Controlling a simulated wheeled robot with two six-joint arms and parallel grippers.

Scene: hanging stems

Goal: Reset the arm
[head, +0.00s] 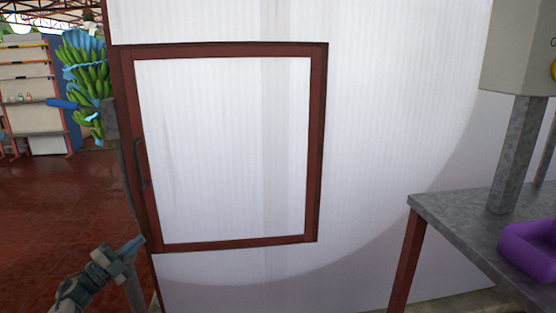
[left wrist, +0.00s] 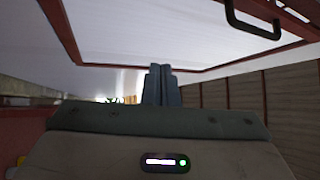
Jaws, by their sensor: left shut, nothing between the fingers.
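My left gripper (head: 136,243) is at the lower left of the head view, in front of the lower left corner of a red-framed white door panel. In the left wrist view its two fingers (left wrist: 161,84) are side by side, shut and empty. The door's dark handle (head: 140,164) is on the left side of its frame (head: 225,243), above the gripper and apart from it. The handle also shows at the upper right of the left wrist view (left wrist: 252,22). My right gripper is in neither view.
A bunch of green bananas (head: 88,80) with blue wrapping hangs at the upper left. A grey metal table (head: 450,212) with a purple tray (head: 530,250) stands at the right, under a grey box (head: 515,50) on a post. Open red floor (head: 60,210) lies at the left.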

